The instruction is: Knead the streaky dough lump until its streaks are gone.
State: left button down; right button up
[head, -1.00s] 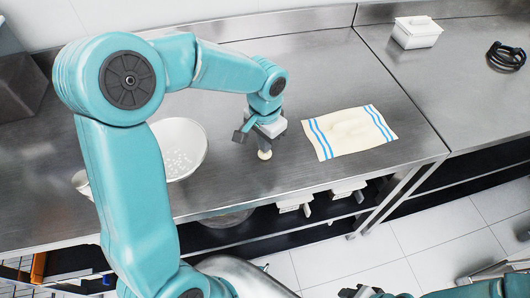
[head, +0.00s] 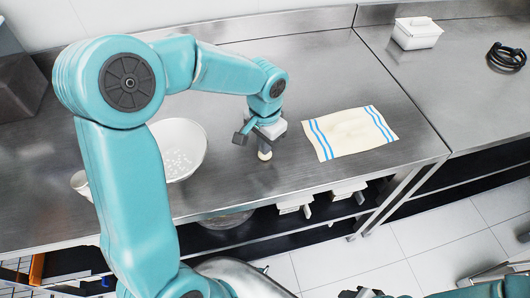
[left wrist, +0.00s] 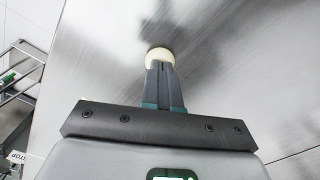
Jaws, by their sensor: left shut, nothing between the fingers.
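A small, pale cream lump (head: 264,155), apparently the dough, sits on the steel counter. My left gripper (head: 264,146) points down at it, shut, with its fingertips right at the top of the lump. In the left wrist view the lump (left wrist: 158,53) shows just beyond the tips of the closed fingers (left wrist: 162,70), not between them. Whether the tips touch it is hard to tell, and streaks are too small to make out. A dark part of my right arm (head: 365,293) shows at the bottom edge; its jaws are not clear.
A white bowl (head: 196,135) with small pale bits inside stands left of the lump. A cream cloth with blue stripes (head: 350,133) lies to the right. A lidded white box (head: 417,33) and a black coiled object (head: 506,56) are further back. Bare counter surrounds the lump.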

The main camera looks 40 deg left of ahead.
pick_arm(q)
jog(key=shift+s+f, duration=0.1)
jog(key=shift+f, duration=0.05)
dwell(0.4)
jog(key=shift+r+p, duration=0.45)
jog(key=shift+r, duration=0.4)
jog(key=shift+r+p, duration=0.15)
jog(key=shift+p, duration=0.15)
jog(key=shift+r+p, duration=1.55)
jog(key=shift+r, duration=0.55)
jog(key=shift+f, duration=0.1)
